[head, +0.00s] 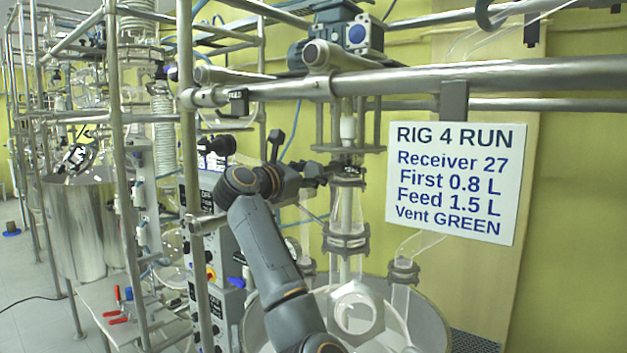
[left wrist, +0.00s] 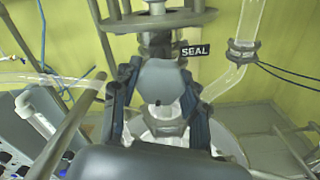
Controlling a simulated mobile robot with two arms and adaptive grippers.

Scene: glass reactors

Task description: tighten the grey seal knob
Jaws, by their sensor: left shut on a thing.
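The grey seal knob (left wrist: 165,84) fills the middle of the left wrist view, between the two dark fingers of my left gripper (left wrist: 160,98). The fingers are shut on its sides. A black label reading SEAL (left wrist: 195,50) stands just to the right above the knob. In the head view my left gripper (head: 312,176) reaches in from the left to the shaft and glass neck above the reactor. The knob is hard to make out there, largely behind the gripper. My right gripper is not in view.
A white sign (head: 457,183) reading RIG 4 RUN hangs from the steel rail (head: 440,78). The glass reactor vessel (head: 425,325) lies below the gripper. Steel frame posts and a control box (head: 232,285) stand left. A glass pipe (left wrist: 247,35) rises right of the knob.

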